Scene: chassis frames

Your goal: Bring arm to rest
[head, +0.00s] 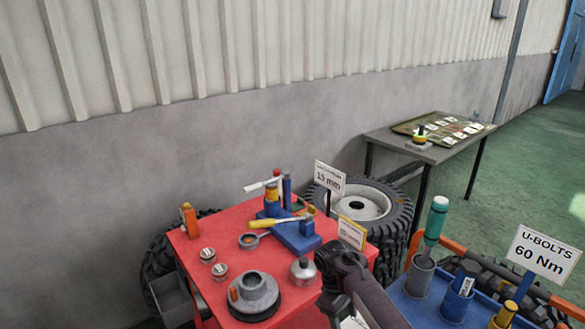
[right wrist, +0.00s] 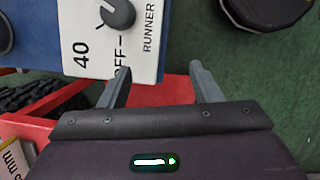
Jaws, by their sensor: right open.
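My right gripper (right wrist: 163,85) is open in the right wrist view, with two grey fingers apart and nothing between them. Its dark arm reaches up from the bottom in the head view, at the front right corner of the red cart (head: 225,245). A white panel (right wrist: 85,40) with a grey knob, marked "40", "OFF" and "RUNNER", lies beyond the left finger in the wrist view. I cannot tell whether they touch. My left gripper is not in view.
The red cart holds a grey hub (head: 254,290), small tins and a blue tool stand (head: 290,232). A blue tray (head: 405,300) with upright tools stands right of my arm. A tyre (head: 385,210) and a grey table (head: 430,150) are behind. Green floor is open at the right.

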